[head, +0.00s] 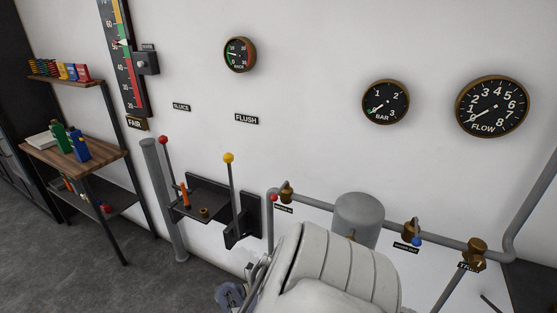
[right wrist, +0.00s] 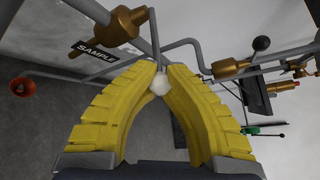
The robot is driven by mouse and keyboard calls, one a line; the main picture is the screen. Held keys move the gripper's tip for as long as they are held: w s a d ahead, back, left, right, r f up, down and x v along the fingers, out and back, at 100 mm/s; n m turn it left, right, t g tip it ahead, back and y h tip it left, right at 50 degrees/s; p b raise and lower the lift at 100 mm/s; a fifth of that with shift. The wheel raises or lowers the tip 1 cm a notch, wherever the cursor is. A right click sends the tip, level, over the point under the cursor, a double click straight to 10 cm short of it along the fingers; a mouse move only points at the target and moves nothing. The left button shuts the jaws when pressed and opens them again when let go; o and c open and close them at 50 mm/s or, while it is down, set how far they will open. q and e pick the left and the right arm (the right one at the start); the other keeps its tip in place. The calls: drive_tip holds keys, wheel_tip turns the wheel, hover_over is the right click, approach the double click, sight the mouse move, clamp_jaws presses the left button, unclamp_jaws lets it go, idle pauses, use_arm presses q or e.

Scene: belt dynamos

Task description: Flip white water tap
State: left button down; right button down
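The white water tap shows in the right wrist view as a thin lever with a round white knob (right wrist: 160,85), close to the brass valve body (right wrist: 112,27) labelled SAMPLE. My right gripper (right wrist: 165,68) has thick yellow fingers drawn together near their tips. The white knob sits between them, and the fingers look closed around it, with the lever running up past the tips. In the head view I cannot make out the white knob or the right gripper; a large white arm part of mine fills the bottom centre. My left gripper is not in view.
The head view shows a red-handled tap (head: 286,190), a blue-handled tap (head: 415,232) and a brass valve (head: 477,250) along a grey pipe. Levers with red (head: 163,140) and yellow (head: 229,158) knobs stand left. The right wrist view shows a black knob (right wrist: 261,44) and green handle (right wrist: 253,130).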

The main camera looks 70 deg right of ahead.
drive_tip(key=shift+w+d+r, duration=0.15)
drive_tip(key=shift+w+d, duration=0.05)
drive_tip(key=c, duration=1.7)
unclamp_jaws()
drive_tip(key=o, duration=0.5)
drive_tip(key=shift+a, duration=0.15)
drive_tip(key=shift+a, duration=0.1)
drive_tip(key=v, duration=1.1)
drive_tip(key=shift+w+a, duration=0.3)
